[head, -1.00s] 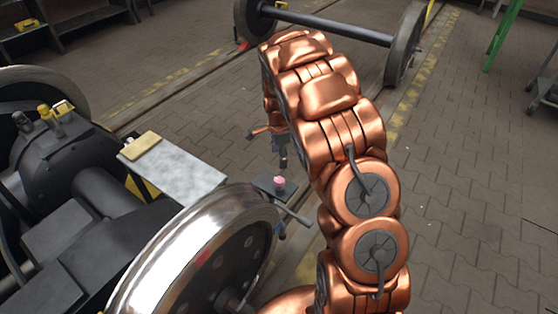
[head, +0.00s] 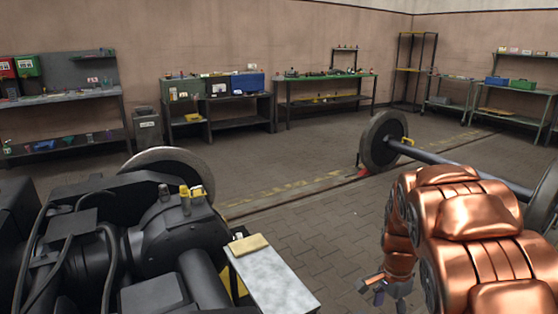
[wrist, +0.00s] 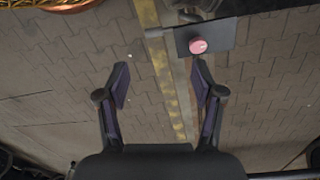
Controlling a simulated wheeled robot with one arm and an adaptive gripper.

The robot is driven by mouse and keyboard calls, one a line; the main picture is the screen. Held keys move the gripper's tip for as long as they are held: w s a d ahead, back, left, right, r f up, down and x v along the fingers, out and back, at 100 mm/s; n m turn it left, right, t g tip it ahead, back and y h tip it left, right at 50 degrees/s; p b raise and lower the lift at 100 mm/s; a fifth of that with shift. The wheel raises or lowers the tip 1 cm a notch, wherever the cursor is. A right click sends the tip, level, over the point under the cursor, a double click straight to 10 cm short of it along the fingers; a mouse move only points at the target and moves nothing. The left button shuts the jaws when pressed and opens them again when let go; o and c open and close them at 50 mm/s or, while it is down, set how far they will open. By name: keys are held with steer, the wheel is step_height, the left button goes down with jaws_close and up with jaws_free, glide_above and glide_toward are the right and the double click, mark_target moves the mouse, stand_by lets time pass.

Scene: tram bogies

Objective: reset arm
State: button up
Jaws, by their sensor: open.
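My copper-coloured arm (head: 470,225) arches up at the lower right of the head view. My gripper (head: 378,292) hangs below it near the bottom edge, small and partly cut off. In the wrist view my gripper (wrist: 160,75) is open, its two dark fingers spread apart with nothing between them but paved floor. A dark plate (wrist: 222,37) with a round pink-red piece (wrist: 198,46) on it lies beyond the right fingertip, apart from it.
A black bogie (head: 165,245) with a pale plate (head: 272,280) fills the lower left. A wheelset (head: 383,140) stands behind my arm. Workbenches (head: 325,78) line the far walls. Paved floor (head: 300,215) between bogie and wheelset is clear.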

steer(key=s+a+r+n+g, duration=0.1)
steer(key=s+a+r+n, duration=0.3)
steer(key=s, duration=0.6)
steer(key=s+a+r+n, duration=0.2)
steer(key=s+n, duration=0.4)
steer(key=s, duration=0.3)
steer(key=s+a+r+n+g, duration=0.1)
steer(key=s+a+r+n, duration=0.25)
steer(key=s, duration=0.65)
step_height(320, 180, up, 22)
steer(key=s+t+p, duration=0.1)
steer(key=p, duration=2.1)
steer(key=shift+d+n, duration=0.3)
steer(key=shift+n, duration=0.15)
